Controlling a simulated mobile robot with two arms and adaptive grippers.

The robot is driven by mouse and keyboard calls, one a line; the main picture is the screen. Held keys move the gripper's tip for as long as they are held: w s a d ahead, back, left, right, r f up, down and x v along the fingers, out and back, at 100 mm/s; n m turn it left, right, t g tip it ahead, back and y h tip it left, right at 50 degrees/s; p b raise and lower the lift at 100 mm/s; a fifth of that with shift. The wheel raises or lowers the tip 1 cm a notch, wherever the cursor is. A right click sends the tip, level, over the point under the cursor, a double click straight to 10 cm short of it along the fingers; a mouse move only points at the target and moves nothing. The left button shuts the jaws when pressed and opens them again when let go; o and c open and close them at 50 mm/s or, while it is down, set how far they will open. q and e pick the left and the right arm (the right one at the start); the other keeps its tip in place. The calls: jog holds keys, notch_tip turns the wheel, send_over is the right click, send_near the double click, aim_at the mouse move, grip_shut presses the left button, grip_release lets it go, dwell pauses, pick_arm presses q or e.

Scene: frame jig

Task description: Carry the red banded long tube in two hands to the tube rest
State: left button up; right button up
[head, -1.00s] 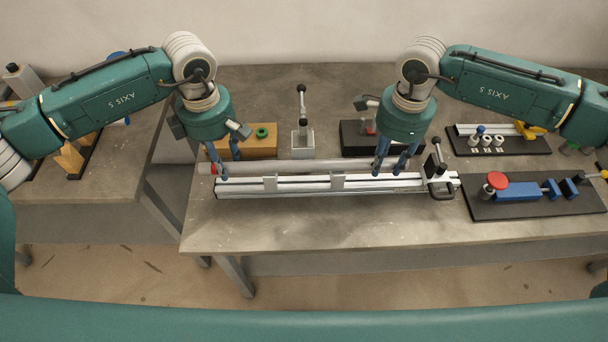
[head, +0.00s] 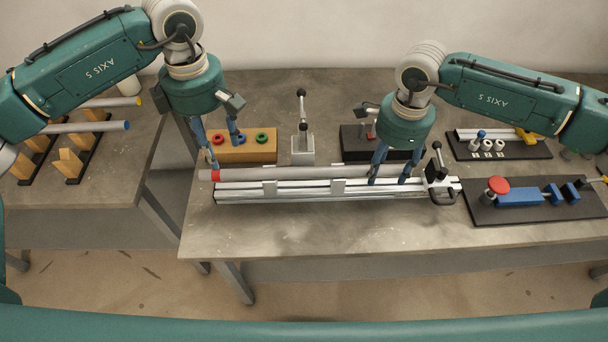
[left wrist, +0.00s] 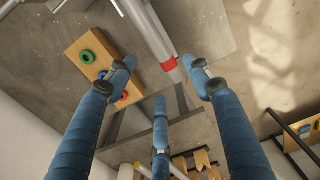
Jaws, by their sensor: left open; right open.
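The long grey tube (head: 290,173) with a red band (head: 215,175) near its left end lies along the aluminium rail fixture. The red band also shows in the left wrist view (left wrist: 169,65). My left gripper (head: 224,155) is open and empty just above and behind the banded end; its fingers are apart from the tube in the wrist view. My right gripper (head: 390,181) is open, low over the right part of the tube, and its fingers hide part of it. On the left table, wooden V-blocks (head: 69,163) on black bars look like the tube rest.
Tubes with a blue end (head: 90,127) and a yellow end (head: 112,102) lie across the left table's blocks. A gap separates the tables. Behind the tube stand a wooden block (head: 240,152) with coloured rings and a grey lever post (head: 302,150). A toggle clamp (head: 438,170) stands at the rail's right end.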

jog(key=shift+r, duration=0.15)
pick_arm(q)
notch_tip(320, 180, up, 4)
jog(key=shift+f, duration=0.15)
pick_arm(e)
notch_tip(320, 180, up, 12)
pick_arm(q)
jog(key=shift+f, duration=0.1)
pick_arm(e)
jog(key=shift+f, duration=0.25)
dwell(0.4)
